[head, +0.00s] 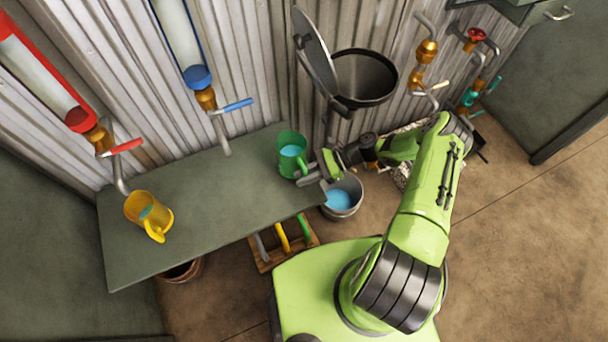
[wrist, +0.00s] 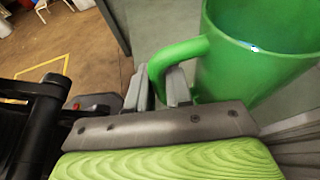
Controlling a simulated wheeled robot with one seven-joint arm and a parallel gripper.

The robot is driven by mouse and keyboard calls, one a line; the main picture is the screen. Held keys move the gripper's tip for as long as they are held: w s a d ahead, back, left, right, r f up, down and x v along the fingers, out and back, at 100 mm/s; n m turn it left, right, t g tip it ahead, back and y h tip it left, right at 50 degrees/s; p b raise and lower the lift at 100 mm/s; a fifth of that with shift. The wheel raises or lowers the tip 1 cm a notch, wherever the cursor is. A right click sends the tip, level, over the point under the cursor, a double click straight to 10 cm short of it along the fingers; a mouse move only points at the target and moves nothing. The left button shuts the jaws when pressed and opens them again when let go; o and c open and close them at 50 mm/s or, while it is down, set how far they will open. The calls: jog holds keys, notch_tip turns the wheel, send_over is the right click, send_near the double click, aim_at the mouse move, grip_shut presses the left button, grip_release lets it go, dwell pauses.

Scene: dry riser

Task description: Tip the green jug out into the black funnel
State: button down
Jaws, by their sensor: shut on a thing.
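The green jug (head: 291,142) is at the right end of the grey-green bench and looks upright, with blue liquid inside. I cannot tell whether its base touches the bench. My gripper (head: 304,172) is shut on its handle, on the jug's right front side. In the wrist view the two grey fingers (wrist: 162,88) close on the handle of the green jug (wrist: 240,70), whose wide body fills the upper right. The black funnel (head: 364,82) is open at the top, by the corrugated wall, behind and right of the jug. The jug is apart from it.
A grey flap (head: 314,48) stands raised at the funnel's left. A metal bucket (head: 342,197) with blue liquid is on the floor below. A yellow jug (head: 148,212) is on the bench (head: 215,200). Pipes with valves (head: 425,55) line the wall on the right.

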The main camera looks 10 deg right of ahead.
jog(key=s+d+p, duration=0.2)
jog(key=s+p, duration=0.2)
jog(key=s, duration=0.5)
dwell(0.7)
jog(key=shift+s+r, duration=0.1)
notch_tip(320, 180, up, 7)
jog(key=p, duration=0.5)
dwell(0.4)
